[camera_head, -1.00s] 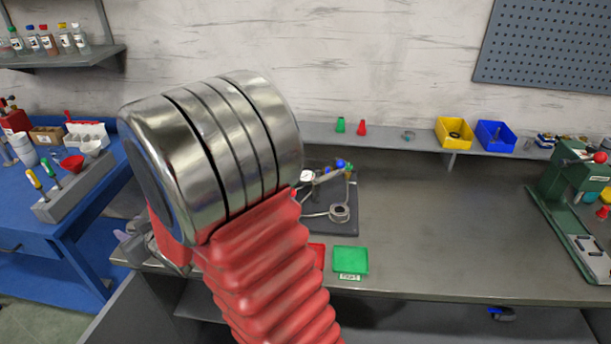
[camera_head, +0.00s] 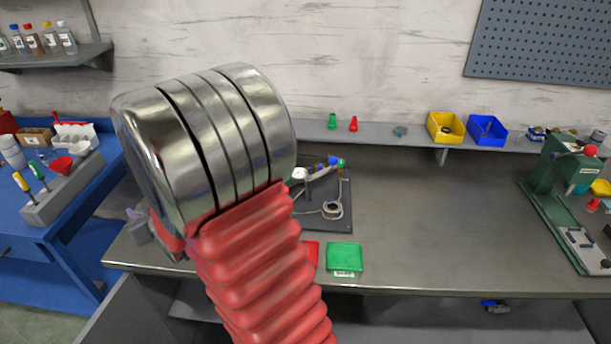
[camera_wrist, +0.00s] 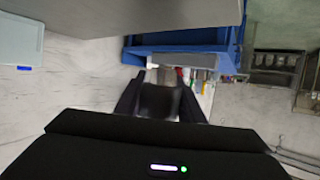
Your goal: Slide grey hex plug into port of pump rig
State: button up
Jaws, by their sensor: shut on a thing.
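The pump rig stands on a dark base plate (camera_head: 335,217) on the grey bench in the head view. It has a gauge, a pipe with blue and green knobs, and a ring-shaped part (camera_head: 332,209) low at the front. My arm hides its left side. I cannot tell which opening is the port. In the wrist view my gripper (camera_wrist: 162,84) has its two black fingers around a dark grey piece, seemingly the hex plug (camera_wrist: 158,101). The plug's far end is blurred and its shape is unclear. In the head view my gripper is not clearly visible, and the plug is not seen.
A green tray (camera_head: 344,257) and a partly hidden red tray (camera_head: 309,252) lie at the bench front. A green press (camera_head: 553,180) stands at right. Yellow (camera_head: 446,128) and blue (camera_head: 487,131) bins sit on the back shelf. A blue bench (camera_head: 75,213) is at left. The bench middle is clear.

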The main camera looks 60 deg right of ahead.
jog(key=s+d+r+m+g+h, duration=0.1)
jog(key=s+d+m+g+h, duration=0.35)
jog(key=d, duration=0.85)
jog(key=s+d+r+m+g+h, duration=0.1)
jog(key=s+d+m+h, duration=0.5)
jog(key=d, duration=0.7)
jog(key=s+d+f+m+g, duration=0.1)
jog(key=s+d+m+g, duration=0.3)
jog(key=s, duration=0.9)
jog(key=s+d+f+m+g, duration=0.1)
jog(key=s+d+m+g, duration=0.2)
jog(key=s+d+g, duration=0.4)
jog(key=s+d+h, duration=0.1)
jog(key=s+d, duration=0.1)
jog(key=s, duration=0.4)
jog(key=shift+s+d+m, duration=0.25)
jog(key=shift+d+m, duration=0.05)
jog(key=shift+m, duration=0.05)
jog(key=shift+w+a, duration=0.1)
jog(key=shift+w+f, duration=0.1)
jog(key=shift+f, duration=2.85)
jog(key=shift+f, duration=1.55)
jog(key=o, duration=1.3)
